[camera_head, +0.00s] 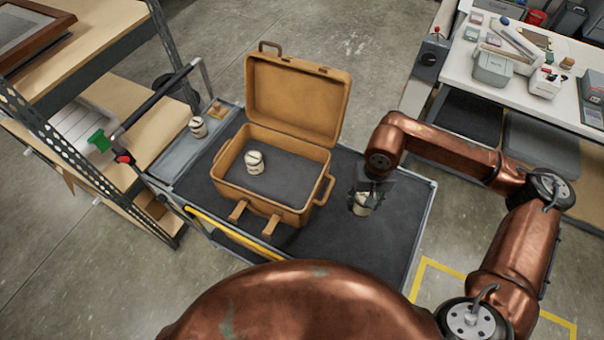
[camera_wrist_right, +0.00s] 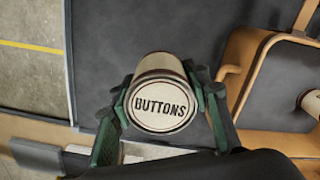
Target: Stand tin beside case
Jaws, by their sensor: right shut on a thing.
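An open tan case (camera_head: 225,178) stands on the dark top of a cart, its lid (camera_head: 297,98) raised at the back. A cream tin (camera_head: 255,162) stands inside the case. My right gripper (camera_head: 363,200) is at the right of the case, shut on another cream tin (camera_head: 364,203). In the right wrist view this tin (camera_wrist_right: 163,103) shows a lid reading "BUTTONS", between the fingers of my gripper (camera_wrist_right: 163,98). The case (camera_wrist_right: 246,65) is at the right there, apart from the tin. I cannot tell whether the held tin touches the cart top. My left gripper is not in view.
A third small tin (camera_head: 198,127) stands on the cart's grey left section (camera_head: 180,160). The cart top (camera_head: 395,232) is clear around the held tin. Shelving (camera_head: 140,105) is at the left, and a cluttered white bench (camera_head: 465,65) at the upper right.

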